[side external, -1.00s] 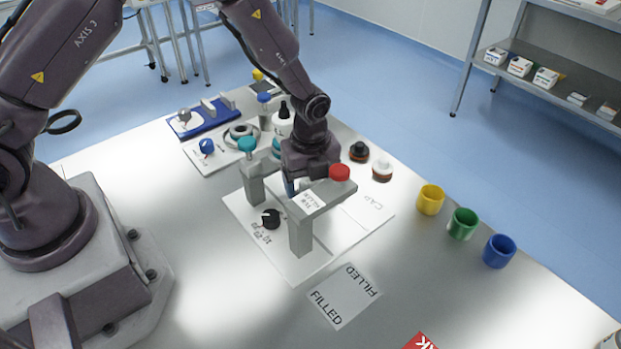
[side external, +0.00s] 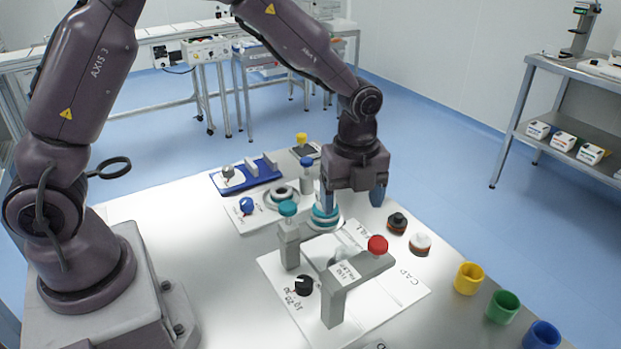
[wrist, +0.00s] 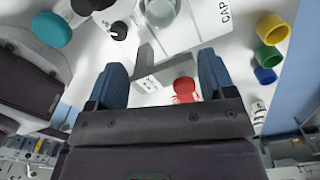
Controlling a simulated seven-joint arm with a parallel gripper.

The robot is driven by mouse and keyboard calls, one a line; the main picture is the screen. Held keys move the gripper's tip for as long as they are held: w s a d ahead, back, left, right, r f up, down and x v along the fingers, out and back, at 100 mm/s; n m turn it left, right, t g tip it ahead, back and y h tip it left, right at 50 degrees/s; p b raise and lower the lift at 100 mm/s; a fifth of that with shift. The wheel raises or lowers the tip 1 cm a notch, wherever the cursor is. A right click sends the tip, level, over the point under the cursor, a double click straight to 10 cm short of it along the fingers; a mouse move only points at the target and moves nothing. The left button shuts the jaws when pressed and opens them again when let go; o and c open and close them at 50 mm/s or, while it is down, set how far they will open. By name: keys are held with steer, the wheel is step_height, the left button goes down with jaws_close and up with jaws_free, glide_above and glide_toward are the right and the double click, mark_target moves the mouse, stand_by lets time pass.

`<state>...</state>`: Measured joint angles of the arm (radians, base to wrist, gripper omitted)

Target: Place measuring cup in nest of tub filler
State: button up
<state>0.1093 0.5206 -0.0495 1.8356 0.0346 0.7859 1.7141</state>
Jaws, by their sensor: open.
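A pale round thing also shows at the top of the wrist view (wrist: 160,12).
Yellow (side external: 468,278), green (side external: 502,307) and blue (side external: 541,336) cups stand at the right edge. A blue stand (side external: 245,175) is further back.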

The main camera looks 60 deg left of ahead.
steer(key=s+a+r+n+t, duration=0.2)
steer(key=s+a+r+n, duration=0.1)
steer(key=s+r+n, duration=0.6)
steer(key=s+a+r+n+t, duration=0.3)
steer(key=s+r+n, duration=0.5)
steer(key=s+n, duration=0.3)
steer(key=shift+s+r+n+t, duration=0.2)
steer(key=shift+r+n+t, duration=0.15)
steer(key=shift+n, duration=0.45)
